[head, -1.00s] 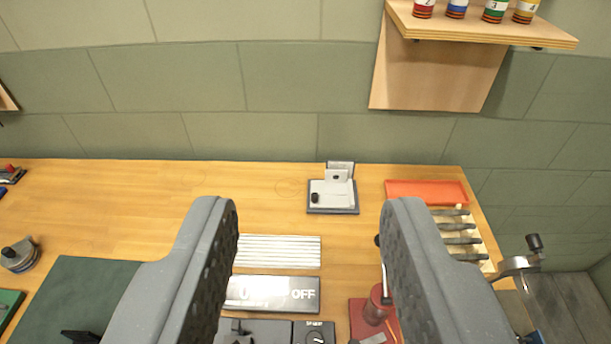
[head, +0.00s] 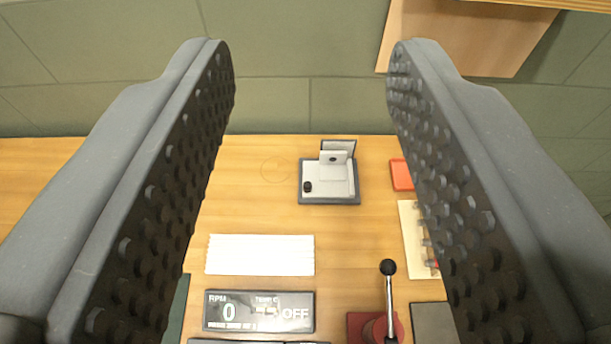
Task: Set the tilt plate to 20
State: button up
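A small light-grey device on a dark square base (head: 328,198), which I take to be the tilt plate, stands at the back of the wooden bench in the head view. A small upright plate with a dark spot rises at its back, and a black knob (head: 308,186) sits at its front left. I cannot read any angle on it. My gripper (head: 311,45) is open and empty. Its two dark studded fingers stand wide apart on either side of the device in the picture, touching nothing that I can see.
A panel (head: 258,325) shows RPM 0 and OFF at the front. White strips (head: 260,255) lie behind it. A black-knobbed lever (head: 388,290) rises from a red base at front right. A red tray (head: 401,175) and a wooden shelf (head: 455,40) are partly hidden by the right finger.

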jog(key=m+g+h+p, duration=0.3)
jog(key=m+g+p, duration=0.55)
jog(key=g, duration=0.35)
send_over(307, 184)
jog(key=s+a, duration=0.4)
jog(key=s, duration=0.1)
notch_tip(307, 184, down, 36)
jog(key=shift+n, duration=0.45)
jog(key=x, duration=0.9)
jog(key=p+x, duration=0.1)
jog(key=x, duration=0.4)
jog(key=shift+w, duration=0.3)
jog(key=shift+c, duration=0.3)
jog(key=shift+r, duration=0.1)
grip_shut()
